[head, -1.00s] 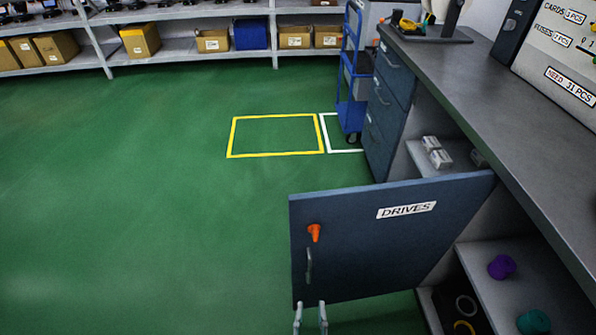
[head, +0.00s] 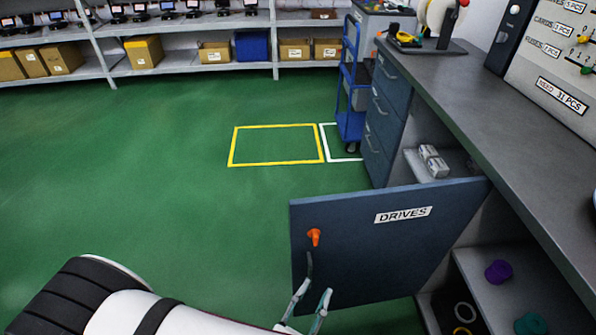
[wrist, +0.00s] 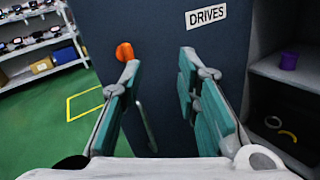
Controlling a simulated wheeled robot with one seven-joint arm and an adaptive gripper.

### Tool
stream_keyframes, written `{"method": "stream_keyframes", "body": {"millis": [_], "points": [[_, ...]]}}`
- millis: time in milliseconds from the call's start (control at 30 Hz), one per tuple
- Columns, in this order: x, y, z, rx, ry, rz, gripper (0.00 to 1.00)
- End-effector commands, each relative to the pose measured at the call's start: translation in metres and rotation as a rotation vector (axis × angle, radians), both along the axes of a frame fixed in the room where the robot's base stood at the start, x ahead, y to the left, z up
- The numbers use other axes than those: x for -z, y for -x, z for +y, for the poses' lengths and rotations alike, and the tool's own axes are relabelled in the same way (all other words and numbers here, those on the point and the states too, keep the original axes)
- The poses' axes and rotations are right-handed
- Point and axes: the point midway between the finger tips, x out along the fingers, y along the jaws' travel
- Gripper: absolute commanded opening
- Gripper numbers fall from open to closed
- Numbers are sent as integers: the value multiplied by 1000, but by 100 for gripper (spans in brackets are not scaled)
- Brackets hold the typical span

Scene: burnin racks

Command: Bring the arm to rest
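My gripper (head: 317,288) is at the bottom of the head view, in front of the lower part of the cabinet door. In the wrist view its two teal fingers (wrist: 158,66) are spread apart with nothing between their tips. The blue-grey door labelled DRIVES (head: 370,250) stands open, swung out from the bench. It has an orange knob (head: 314,237) and a metal handle (head: 309,268). In the wrist view the handle (wrist: 146,122) shows behind the gap between the fingers. Whether a finger touches the door cannot be told.
The grey workbench (head: 500,100) runs along the right, with open shelves below holding a purple part (head: 498,271) and rings. A blue cart (head: 350,120) stands beyond the drawers. Shelving with boxes (head: 143,52) lines the back. Green floor on the left is clear.

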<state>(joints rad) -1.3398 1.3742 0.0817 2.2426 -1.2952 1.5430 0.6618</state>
Motion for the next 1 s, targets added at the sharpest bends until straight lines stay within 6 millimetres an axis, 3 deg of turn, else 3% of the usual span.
{"method": "stream_keyframes", "body": {"millis": [100, 433, 700, 1000], "points": [[-40, -11, -10, 172, -85, -21, 30], [-133, -20, -59, 643, -336, -49, 30], [-194, -7, -101, 995, -593, -62, 30], [-248, 20, -136, 1315, -946, -84, 30]]}}
